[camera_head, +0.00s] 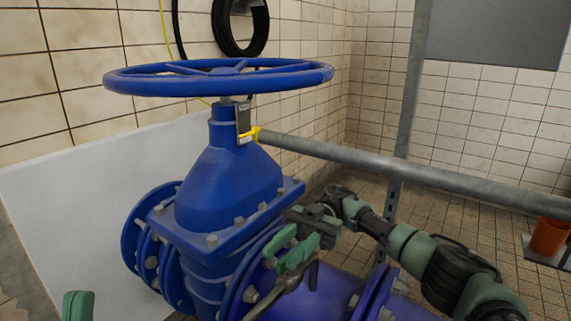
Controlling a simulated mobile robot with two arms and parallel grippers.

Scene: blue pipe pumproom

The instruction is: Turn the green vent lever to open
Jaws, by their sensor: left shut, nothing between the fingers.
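My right gripper (290,247) comes in from the right, with a dark body and green fingers, in front of the blue flange below the big valve. A small gap shows between its fingers, but I cannot tell whether anything is held there. Just below it a small grey-brown metal fitting (292,298) with a thin stem rises from the blue pipe. I cannot make out a green vent lever apart from the green fingers; it may be hidden behind them. Only a green tip of my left gripper (78,305) shows at the bottom left edge; it is shut and empty, away from the fitting.
A blue gate valve (230,185) with a wide handwheel (215,78) stands in the middle. A grey rail (400,172) runs to the right behind it, meeting an upright post (410,90). A white panel (75,200) leans at left. An orange bucket (548,237) stands far right.

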